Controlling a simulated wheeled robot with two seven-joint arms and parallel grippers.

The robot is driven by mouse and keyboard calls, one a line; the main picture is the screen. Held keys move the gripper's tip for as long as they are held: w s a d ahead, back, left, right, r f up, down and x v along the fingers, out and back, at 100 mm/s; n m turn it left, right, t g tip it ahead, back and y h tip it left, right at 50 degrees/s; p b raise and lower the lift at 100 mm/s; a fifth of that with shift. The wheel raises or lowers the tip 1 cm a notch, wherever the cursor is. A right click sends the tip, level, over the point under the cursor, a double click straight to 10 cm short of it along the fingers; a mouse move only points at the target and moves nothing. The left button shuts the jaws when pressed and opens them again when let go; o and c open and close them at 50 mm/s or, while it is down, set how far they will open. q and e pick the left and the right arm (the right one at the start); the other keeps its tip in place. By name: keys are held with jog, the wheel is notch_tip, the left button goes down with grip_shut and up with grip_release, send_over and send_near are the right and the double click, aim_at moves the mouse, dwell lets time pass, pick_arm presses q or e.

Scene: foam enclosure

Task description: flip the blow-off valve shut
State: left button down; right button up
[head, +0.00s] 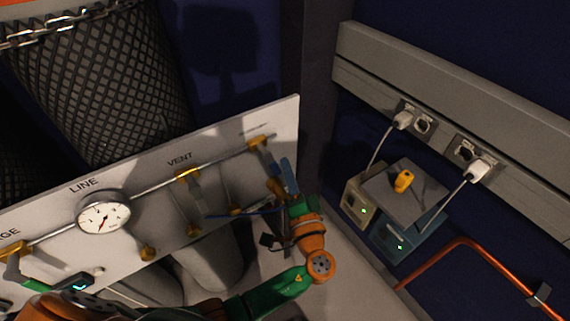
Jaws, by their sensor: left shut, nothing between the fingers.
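A pale panel (222,150) carries a pipe line with brass valves and fittings. At its upper right end is a brass valve (258,142) under a label too small to read; it may be the blow-off valve. A second brass valve (186,175) sits under the word VENT. I cannot tell the handle position of the end valve. My left gripper (287,172) is shut and empty, at the panel's right edge, just below and right of the end valve. I cannot tell whether it touches the valve. My right gripper is not in view.
A round gauge (103,217) sits on the line. Netted cylinders (115,85) with a chain (55,30) stand behind. At right are a yellow object on a grey box top (420,190), plugged sockets (402,118) and a copper pipe (440,255).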

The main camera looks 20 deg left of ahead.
pick_arm(q)
jog(key=m+p, duration=0.1)
jog(key=s+m+p, duration=0.1)
jog(key=p, duration=0.1)
jog(key=a+m+g+h+p, duration=0.1)
jog(key=m, duration=0.1)
jog(key=shift+s+a+f+p, duration=0.1)
jog(key=shift+s+f+p, duration=0.05)
jog(key=shift+s+p, duration=0.2)
jog(key=shift+f+m, duration=0.2)
jog(key=shift+m, duration=0.1)
jog(key=shift+f, duration=0.15)
jog(key=shift+a, duration=0.1)
